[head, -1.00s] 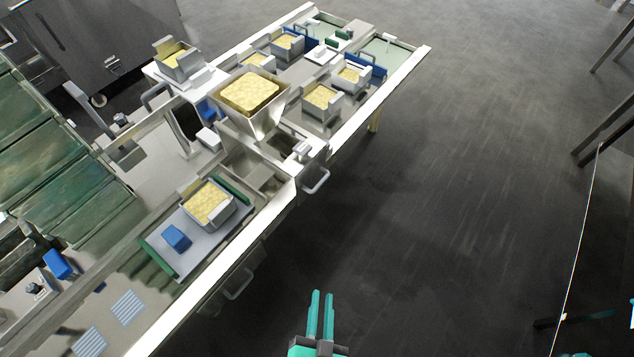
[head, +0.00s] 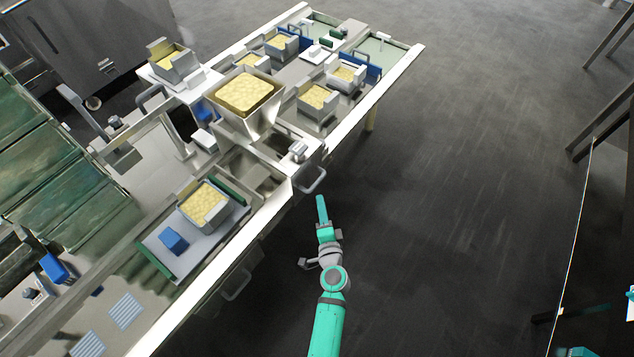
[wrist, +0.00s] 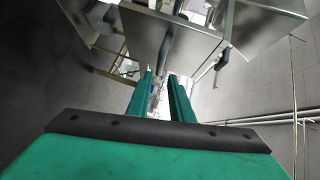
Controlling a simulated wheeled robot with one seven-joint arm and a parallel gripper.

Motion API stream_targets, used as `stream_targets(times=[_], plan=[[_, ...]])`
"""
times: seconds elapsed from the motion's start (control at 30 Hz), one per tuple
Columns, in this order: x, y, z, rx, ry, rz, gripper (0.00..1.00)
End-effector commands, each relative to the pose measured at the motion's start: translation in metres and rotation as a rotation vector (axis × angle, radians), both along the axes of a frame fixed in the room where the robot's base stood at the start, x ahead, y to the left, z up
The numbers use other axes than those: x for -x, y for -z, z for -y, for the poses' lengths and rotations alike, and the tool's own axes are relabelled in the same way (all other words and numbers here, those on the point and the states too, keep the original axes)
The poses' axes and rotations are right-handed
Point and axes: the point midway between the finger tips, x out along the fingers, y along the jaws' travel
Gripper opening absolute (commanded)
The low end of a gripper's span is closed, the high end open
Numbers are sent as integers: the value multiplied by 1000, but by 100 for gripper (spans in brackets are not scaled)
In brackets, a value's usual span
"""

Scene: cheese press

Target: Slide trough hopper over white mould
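The steel trough hopper (head: 261,125), a funnel heaped with yellow curd, sits across the middle of the long table. A carriage with a bar handle (head: 313,181) juts from the table's right edge below it. A pale mould with curd (head: 213,220) stands on a tray on the near side of the hopper. Similar moulds (head: 316,112) stand beyond it; I cannot tell which the task means.
The near tray (head: 164,265) also holds a blue block (head: 173,240). Green-covered vats (head: 60,190) line the left. Another handle (head: 238,283) hangs from the table's side. The dark floor (head: 450,190) right of the table is open.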

Motion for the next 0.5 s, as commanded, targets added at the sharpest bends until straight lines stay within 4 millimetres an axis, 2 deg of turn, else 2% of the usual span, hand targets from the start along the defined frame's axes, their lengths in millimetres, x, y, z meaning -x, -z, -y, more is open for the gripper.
stream_targets(times=[0.17,0.5], plan=[[-19,2,-3,-2,-2,1,20],[-76,10,-11,1,0,2,20]])
